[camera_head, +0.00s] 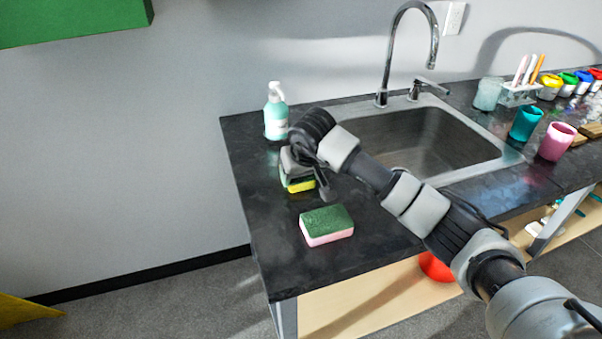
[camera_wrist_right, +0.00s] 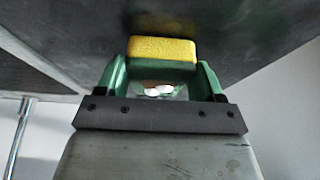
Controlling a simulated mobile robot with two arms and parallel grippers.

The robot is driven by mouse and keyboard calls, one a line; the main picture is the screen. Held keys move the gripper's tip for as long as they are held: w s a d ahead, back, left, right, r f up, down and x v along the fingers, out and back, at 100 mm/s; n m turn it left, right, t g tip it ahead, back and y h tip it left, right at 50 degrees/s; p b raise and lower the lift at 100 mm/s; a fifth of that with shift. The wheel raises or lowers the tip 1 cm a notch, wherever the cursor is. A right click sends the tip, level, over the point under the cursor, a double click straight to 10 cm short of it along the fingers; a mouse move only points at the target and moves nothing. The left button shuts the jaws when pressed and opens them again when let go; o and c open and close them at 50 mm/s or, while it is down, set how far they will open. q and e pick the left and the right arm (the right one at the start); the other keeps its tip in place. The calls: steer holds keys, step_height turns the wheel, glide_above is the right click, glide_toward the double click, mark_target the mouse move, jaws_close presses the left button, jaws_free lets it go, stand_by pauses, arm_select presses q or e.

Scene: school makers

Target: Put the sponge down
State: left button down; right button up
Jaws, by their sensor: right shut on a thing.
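A yellow sponge (camera_head: 301,186) is between the fingers of my right gripper (camera_head: 304,174), low over the left part of the dark counter (camera_head: 262,200). My arm and gripper hide much of it in the head view. In the right wrist view the yellow sponge (camera_wrist_right: 162,49) sits between the tips of the green fingers of my right gripper (camera_wrist_right: 162,72), shut on it. I cannot tell whether it touches the counter. A second sponge (camera_head: 327,225), green on top and pink below, lies nearer the front edge. My left gripper is not in view.
A soap bottle (camera_head: 276,112) stands behind the gripper. A steel sink (camera_head: 420,140) with a tall faucet (camera_head: 384,60) is to the right. Teal (camera_head: 526,123) and pink (camera_head: 556,142) cups stand beyond it. Bare counter surrounds the green-and-pink sponge.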

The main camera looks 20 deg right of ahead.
steer(key=o, duration=0.7)
steer(key=shift+o, duration=0.2)
steer(key=shift+r, duration=0.15)
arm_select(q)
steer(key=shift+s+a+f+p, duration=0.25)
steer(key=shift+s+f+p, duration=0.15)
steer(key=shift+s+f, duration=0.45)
arm_select(e)
steer(key=v, duration=1.2)
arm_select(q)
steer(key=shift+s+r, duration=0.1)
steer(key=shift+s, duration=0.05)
